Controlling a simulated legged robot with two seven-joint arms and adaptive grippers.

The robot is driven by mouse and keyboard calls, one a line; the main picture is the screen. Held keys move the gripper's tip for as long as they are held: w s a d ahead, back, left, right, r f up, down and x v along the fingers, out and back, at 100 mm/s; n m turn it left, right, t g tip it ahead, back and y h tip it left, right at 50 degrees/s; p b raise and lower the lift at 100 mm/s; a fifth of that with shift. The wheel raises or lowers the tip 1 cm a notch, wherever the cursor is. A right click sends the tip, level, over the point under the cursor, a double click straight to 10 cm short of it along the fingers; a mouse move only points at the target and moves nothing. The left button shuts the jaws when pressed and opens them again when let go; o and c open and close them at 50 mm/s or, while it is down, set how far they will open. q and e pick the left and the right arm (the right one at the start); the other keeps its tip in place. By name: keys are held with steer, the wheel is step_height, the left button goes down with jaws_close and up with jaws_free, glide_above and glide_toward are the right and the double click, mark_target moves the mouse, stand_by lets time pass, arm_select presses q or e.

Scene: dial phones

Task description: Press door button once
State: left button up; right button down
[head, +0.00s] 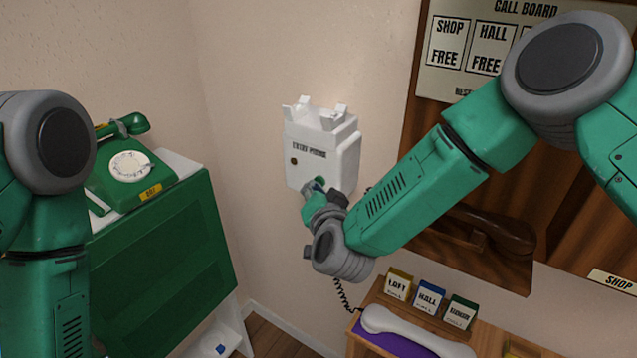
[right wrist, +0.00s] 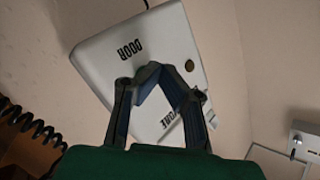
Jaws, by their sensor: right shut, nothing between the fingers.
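The white entry phone box (head: 322,145) is fixed to the wall, its cradle prongs on top empty. In the right wrist view the box (right wrist: 95,55) shows the word DOOR. My right gripper (head: 318,188) is shut and empty at the lower front of the box; it also shows in the right wrist view (right wrist: 152,72), its fingertips just below the DOOR label. A small green spot shows at the fingertips in the head view. The door button is mostly or wholly hidden by the fingers, and I cannot tell if they touch it. My left gripper is out of view.
A white handset (head: 405,330) lies on a purple mat on the wooden shelf, near yellow, blue and green labelled cards (head: 428,300). A green dial phone (head: 130,170) stands on the green cabinet at left. The call board (head: 480,60) hangs at right, behind my right arm.

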steer(key=shift+a, duration=0.1)
stand_by(0.3)
steer(key=shift+w+d, duration=0.2)
steer(key=shift+w, duration=0.1)
stand_by(0.5)
steer(key=shift+s+a, duration=0.55)
steer(key=shift+s, duration=0.05)
steer(key=shift+s, duration=0.1)
steer(key=s+a, duration=0.1)
steer(key=s, duration=0.1)
steer(key=s+a+p, duration=0.1)
steer(key=s+a, duration=0.1)
stand_by(0.4)
stand_by(0.4)
